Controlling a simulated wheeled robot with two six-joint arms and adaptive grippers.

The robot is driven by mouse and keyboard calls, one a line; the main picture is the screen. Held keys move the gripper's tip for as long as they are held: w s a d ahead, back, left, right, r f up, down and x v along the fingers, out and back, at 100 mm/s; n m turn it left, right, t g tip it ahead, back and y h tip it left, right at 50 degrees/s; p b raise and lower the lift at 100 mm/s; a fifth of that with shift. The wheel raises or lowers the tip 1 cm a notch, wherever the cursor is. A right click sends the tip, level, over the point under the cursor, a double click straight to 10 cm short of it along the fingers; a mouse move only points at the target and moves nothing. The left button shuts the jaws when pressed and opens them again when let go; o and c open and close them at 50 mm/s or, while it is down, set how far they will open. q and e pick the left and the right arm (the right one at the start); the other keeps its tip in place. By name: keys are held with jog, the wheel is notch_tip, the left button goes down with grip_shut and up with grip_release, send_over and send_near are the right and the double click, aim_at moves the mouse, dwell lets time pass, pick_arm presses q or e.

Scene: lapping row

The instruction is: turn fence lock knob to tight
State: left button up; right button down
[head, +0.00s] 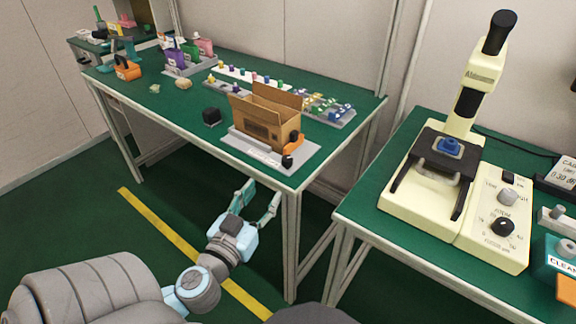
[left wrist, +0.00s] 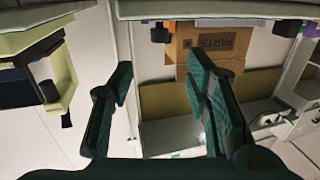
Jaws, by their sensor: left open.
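A small black knob (head: 287,161) stands at the near right corner of a pale plate (head: 258,150) on the green bench, beside an orange block (head: 293,142). I take it for the fence lock knob; any tight mark is too small to read. A dark knob (left wrist: 160,34) shows beside the box in the left wrist view. My left gripper (head: 260,200) is open and empty, in front of and below the bench edge, apart from the knob. Its spread fingers (left wrist: 162,80) fill the lower middle of the wrist view. My right gripper is not in view.
An open cardboard box (head: 265,118) stands on the plate behind the knob. A black block (head: 211,116) lies left of it. A cream microscope (head: 440,190) stands on the right bench (head: 375,226). A gap separates the benches. The bench's front middle is mostly clear.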

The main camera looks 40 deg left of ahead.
aim_at(285, 162)
pick_arm(q)
jog(key=x, duration=1.4)
jog(key=shift+w+d+p, duration=0.1)
jog(key=shift+p, duration=0.3)
grip_shut()
